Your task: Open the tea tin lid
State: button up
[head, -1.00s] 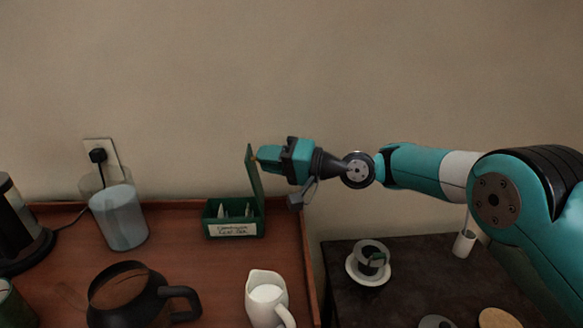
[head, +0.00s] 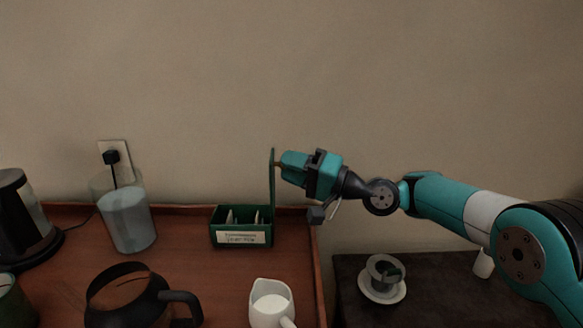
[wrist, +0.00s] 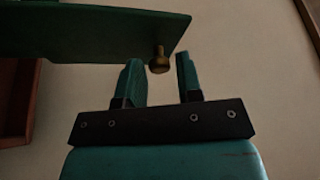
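The tea tin (head: 241,238) is a green box with a paper label on its front, and white packets show inside it. Its green lid (head: 272,185) stands about upright at the tin's right side, so the tin is open from above. In the wrist view the lid (wrist: 90,35) crosses the upper left, with a brass knob (wrist: 159,64) near its end. My gripper (head: 283,167) is right of the lid, at its upper part. In the wrist view my gripper (wrist: 158,68) is open, with the knob between the fingertips and a gap on each side.
A cream jug (head: 270,302) and a dark pot (head: 125,300) stand in front on the wooden tray (head: 185,245). A glass canister (head: 128,222) and a kettle (head: 22,225) are at left. A lower dark table (head: 345,275) at right holds a cup on a saucer (head: 382,290).

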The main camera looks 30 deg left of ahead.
jog(key=shift+o, duration=0.9)
jog(key=b+v, duration=1.7)
jog(key=b, duration=0.5)
jog(key=shift+d+b, duration=0.2)
jog(key=shift+b, duration=0.2)
jog(key=shift+s, duration=0.1)
